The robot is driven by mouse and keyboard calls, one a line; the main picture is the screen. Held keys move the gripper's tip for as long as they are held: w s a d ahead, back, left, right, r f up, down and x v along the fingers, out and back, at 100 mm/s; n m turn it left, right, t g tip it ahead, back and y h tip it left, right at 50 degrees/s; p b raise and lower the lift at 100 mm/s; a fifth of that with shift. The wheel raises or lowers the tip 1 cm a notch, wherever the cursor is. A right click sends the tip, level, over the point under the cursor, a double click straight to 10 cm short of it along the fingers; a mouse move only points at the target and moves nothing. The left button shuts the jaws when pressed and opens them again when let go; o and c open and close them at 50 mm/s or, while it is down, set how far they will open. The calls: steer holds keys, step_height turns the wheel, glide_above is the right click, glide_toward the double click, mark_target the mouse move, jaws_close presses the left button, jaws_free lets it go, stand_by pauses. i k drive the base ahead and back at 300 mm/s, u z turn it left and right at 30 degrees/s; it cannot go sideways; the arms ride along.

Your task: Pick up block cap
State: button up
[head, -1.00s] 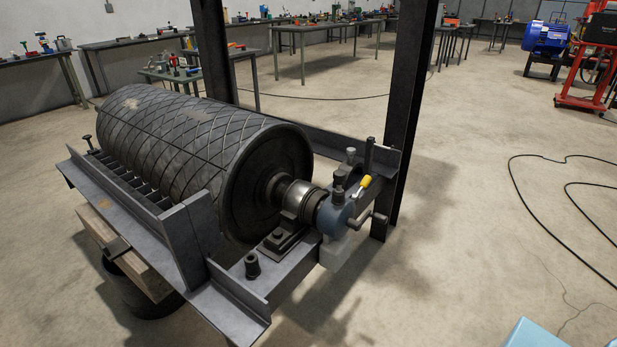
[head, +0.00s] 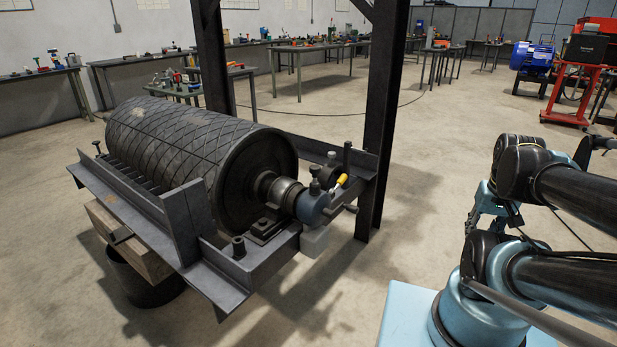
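A dark ribbed pulley drum (head: 190,140) lies on a grey steel frame, its shaft end toward the right. A bearing (head: 284,194) sits on the shaft above a dark block base (head: 267,230). A blue-grey rounded part (head: 313,208) stands around or against the shaft end. I cannot tell for certain whether it is the block cap. My folded arm is at the right, well apart from the pulley. A small dark teal part that looks like my gripper (head: 478,212) shows beside the arm; its fingers are too unclear to read.
A yellow-handled tool (head: 342,181) and dark upright fittings are at the shaft end. A steel post (head: 383,120) stands just behind it. A grey angle beam (head: 215,285) runs along the near side, with a black bucket (head: 145,285) below. The floor between my base and the frame is clear.

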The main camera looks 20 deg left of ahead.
mark_target(326, 171)
steer(key=u, duration=0.1)
steer(key=i, duration=1)
steer(key=u, duration=1.15)
